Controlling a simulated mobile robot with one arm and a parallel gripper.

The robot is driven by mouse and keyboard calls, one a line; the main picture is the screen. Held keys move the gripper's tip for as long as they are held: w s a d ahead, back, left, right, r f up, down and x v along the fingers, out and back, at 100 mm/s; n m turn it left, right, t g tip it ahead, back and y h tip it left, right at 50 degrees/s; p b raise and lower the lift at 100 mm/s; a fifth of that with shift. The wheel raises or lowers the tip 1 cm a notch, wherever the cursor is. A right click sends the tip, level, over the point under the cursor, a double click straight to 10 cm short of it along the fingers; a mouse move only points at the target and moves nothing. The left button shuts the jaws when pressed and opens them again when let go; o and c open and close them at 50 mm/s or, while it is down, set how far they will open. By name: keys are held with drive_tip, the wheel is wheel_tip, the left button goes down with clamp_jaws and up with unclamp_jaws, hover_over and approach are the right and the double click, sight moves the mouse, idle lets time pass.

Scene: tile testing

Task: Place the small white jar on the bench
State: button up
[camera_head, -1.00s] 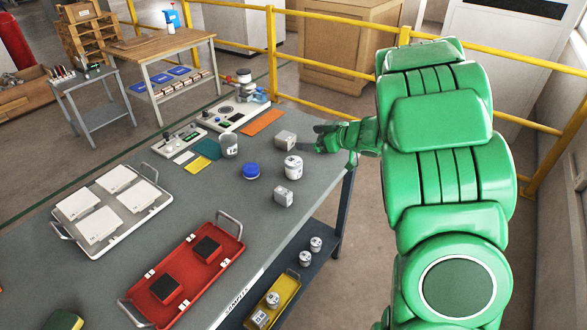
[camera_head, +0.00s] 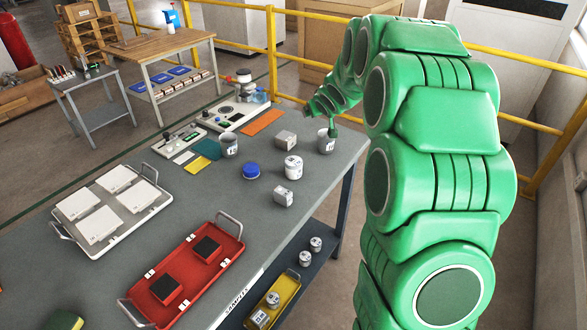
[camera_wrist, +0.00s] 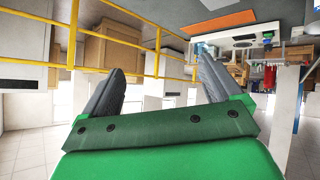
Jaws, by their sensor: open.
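A white jar (camera_head: 293,167) with a dark label stands upright on the grey bench (camera_head: 205,185), near its right edge. Smaller white jars stand on the lower shelf: one (camera_head: 315,243), another (camera_head: 305,258), and a third (camera_head: 272,299) in a yellow tray. I cannot tell which one the task names. My gripper (camera_wrist: 163,68) is open in the wrist view, with nothing between its two dark fingers. In the head view my arm reaches above the bench's far right corner, and the fingers cannot be made out clearly there.
A yellow railing (camera_head: 340,20) runs behind.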

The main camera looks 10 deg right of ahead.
sight(294, 162)
drive_tip(key=s+a+f+g, duration=0.1)
drive_tip(key=s+a+g, duration=0.1)
drive_tip(key=s+a, duration=0.1)
drive_tip(key=s+a+f+m+g, duration=0.1)
drive_tip(key=s+a+f+g, duration=0.1)
drive_tip(key=s+a, duration=0.1)
drive_tip(key=s+a+f+m+g, duration=0.1)
drive_tip(key=s+a+f+g, duration=0.1)
drive_tip(key=s+a, duration=0.1)
drive_tip(key=shift+s+a+f+y, duration=0.1)
drive_tip(key=shift+a+y, duration=0.2)
drive_tip(key=shift+y, duration=0.1)
wheel_tip(294, 162, down, 5)
drive_tip(key=shift+x, duration=3.95)
drive_tip(key=c, duration=1.2)
drive_tip(key=shift+c, duration=0.2)
